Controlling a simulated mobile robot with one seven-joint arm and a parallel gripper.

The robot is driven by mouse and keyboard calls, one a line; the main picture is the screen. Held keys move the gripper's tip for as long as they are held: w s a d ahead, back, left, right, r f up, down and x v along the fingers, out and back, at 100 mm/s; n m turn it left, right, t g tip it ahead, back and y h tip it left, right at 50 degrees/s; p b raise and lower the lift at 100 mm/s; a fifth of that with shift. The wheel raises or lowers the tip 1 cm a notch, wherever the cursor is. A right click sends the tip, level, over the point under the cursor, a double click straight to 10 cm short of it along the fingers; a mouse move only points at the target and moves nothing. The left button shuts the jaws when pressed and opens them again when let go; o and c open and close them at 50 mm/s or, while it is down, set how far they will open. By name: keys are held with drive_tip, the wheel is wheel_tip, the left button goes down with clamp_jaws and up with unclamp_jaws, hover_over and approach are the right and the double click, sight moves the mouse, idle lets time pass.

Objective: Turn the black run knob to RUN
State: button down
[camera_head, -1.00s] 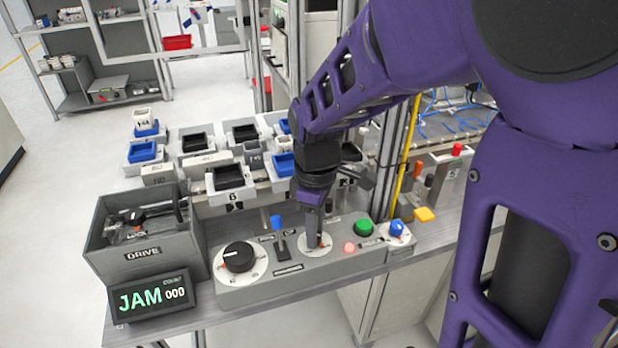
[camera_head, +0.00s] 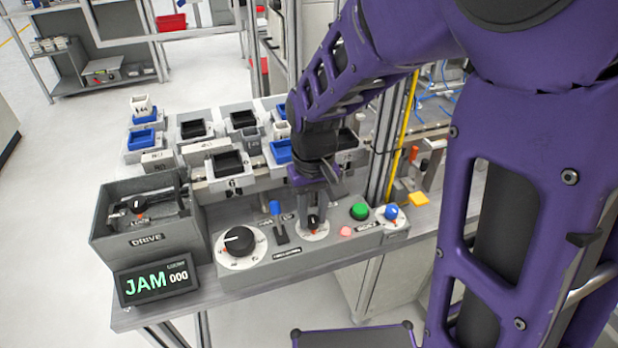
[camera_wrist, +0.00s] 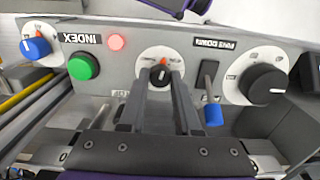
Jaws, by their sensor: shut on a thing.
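The black run knob (camera_head: 313,223) sits on a white round dial (camera_head: 318,234) on the grey control panel, between the blue-tipped lever and the pink lamp. My gripper (camera_head: 313,218) points down at it, with one finger on each side. In the wrist view, the two fingers of my gripper (camera_wrist: 160,78) close on the sides of the knob (camera_wrist: 160,75). The dial lettering is too small to read. The display (camera_head: 156,283) reads JAM 000.
A larger black knob (camera_head: 239,241) and the blue-tipped lever (camera_head: 277,218) stand left of my gripper. A green button (camera_head: 359,211), pink lamp (camera_head: 345,232) and blue knob (camera_head: 391,212) are to the right. A grey DRIVE bin (camera_head: 148,240) stands at the left.

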drive_tip(key=m+p, duration=0.1)
drive_tip(key=m, duration=0.5)
drive_tip(key=shift+m, duration=0.3)
idle(0.5)
drive_tip(key=c, duration=0.6)
unclamp_jaws()
drive_tip(key=shift+r, duration=0.15)
